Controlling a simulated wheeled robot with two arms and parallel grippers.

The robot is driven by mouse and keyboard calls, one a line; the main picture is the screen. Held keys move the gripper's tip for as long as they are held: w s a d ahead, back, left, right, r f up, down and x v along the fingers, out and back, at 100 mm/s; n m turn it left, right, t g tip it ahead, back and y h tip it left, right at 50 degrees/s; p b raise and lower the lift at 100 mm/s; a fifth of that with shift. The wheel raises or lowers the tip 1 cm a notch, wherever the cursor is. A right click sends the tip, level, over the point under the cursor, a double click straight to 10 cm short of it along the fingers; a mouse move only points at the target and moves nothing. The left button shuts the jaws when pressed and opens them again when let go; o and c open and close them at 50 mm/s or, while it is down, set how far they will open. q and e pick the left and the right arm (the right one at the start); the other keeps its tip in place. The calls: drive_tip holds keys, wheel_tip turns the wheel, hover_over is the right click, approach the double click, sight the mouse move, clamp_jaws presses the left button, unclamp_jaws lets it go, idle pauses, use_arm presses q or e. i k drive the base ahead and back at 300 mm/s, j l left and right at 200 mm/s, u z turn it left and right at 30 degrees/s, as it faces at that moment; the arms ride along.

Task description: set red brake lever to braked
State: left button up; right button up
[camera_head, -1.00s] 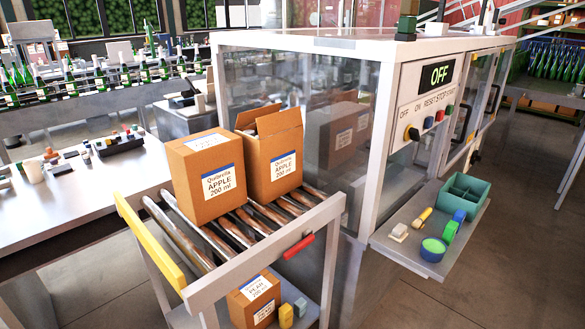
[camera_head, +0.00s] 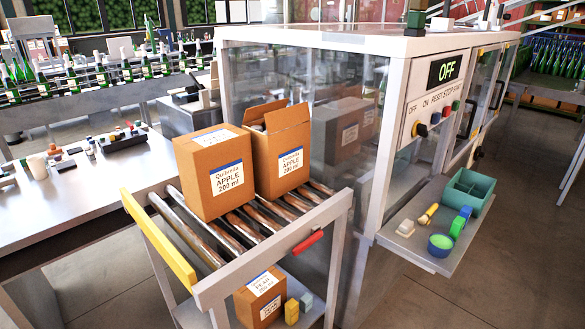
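The red brake lever (camera_head: 308,242) is a short red handle on the front side rail of the roller cart (camera_head: 262,262), near its right end. It lies along the rail, tilted up to the right. The frame does not show which position counts as braked. Neither of my grippers is in view.
Two Apple cartons (camera_head: 209,172) stand on the cart's rollers, and one (camera_head: 280,150) is open. A smaller carton (camera_head: 260,297) sits on the lower shelf. The machine (camera_head: 395,120) reads OFF. Its side shelf (camera_head: 425,255) holds a teal bin (camera_head: 468,190). Floor shows at right.

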sight(316, 233)
drive_tip(key=i+j+z, duration=0.15)
drive_tip(key=z, duration=0.25)
drive_tip(key=i+j+z, duration=0.3)
drive_tip(key=z, duration=0.15)
